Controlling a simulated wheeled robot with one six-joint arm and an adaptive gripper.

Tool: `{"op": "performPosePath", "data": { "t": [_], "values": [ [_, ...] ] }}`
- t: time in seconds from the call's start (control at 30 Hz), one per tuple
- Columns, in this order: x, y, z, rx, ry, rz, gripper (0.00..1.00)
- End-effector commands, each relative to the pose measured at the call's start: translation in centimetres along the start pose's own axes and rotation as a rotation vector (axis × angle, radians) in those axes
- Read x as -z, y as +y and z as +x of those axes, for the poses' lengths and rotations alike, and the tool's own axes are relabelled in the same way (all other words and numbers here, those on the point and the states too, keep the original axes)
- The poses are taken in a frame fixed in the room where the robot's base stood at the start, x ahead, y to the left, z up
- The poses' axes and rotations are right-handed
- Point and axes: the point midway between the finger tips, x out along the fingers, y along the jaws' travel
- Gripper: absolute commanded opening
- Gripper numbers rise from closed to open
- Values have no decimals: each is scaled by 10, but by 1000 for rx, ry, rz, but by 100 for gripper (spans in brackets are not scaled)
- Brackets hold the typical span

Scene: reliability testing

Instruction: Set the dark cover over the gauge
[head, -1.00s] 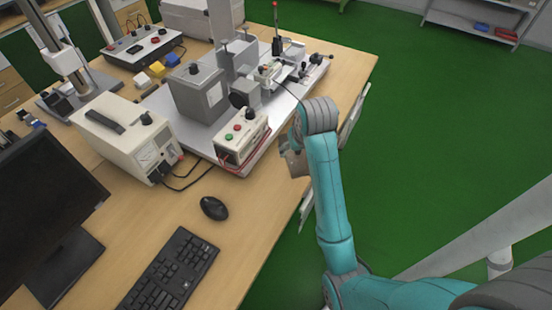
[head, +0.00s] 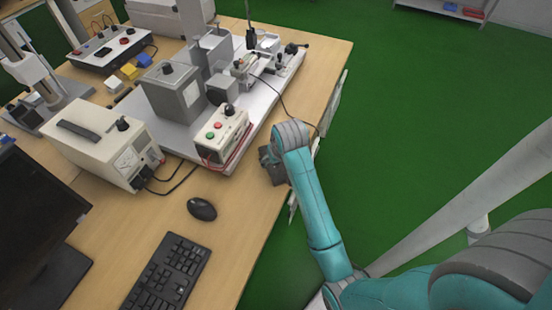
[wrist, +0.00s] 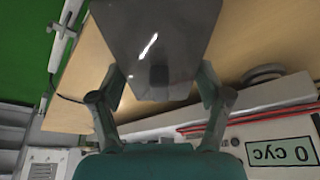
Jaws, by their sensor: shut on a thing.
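The dark cover (wrist: 155,40) fills the upper middle of the wrist view, with a shiny streak on its smooth face. My gripper (wrist: 162,74) is shut on it, one finger at each side. In the head view the cover (head: 272,170) shows partly behind my arm, at the right edge of the bench, and my gripper (head: 268,157) is mostly hidden there. I cannot pick out the gauge for certain. A small dark round part (head: 216,95) sits on the test rig, and the beige instrument (head: 105,145) has a meter face. The cover is apart from both.
A white control box (head: 222,135) with buttons and red cables stands close left of my gripper; its display (wrist: 280,152) reads "0 cyc" upside down. A mouse (head: 202,209) and keyboard (head: 168,275) lie in front. Bare bench (head: 240,215) shows between mouse and right edge.

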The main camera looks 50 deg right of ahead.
Motion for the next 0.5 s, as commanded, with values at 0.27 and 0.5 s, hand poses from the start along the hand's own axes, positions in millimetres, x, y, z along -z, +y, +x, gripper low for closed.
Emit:
{"op": "performPosePath", "data": {
  "t": [0.27,0.5],
  "values": [
    [0,0,1,0,0,0,36],
    [-1,0,2,0,0,0,100]
  ]
}}
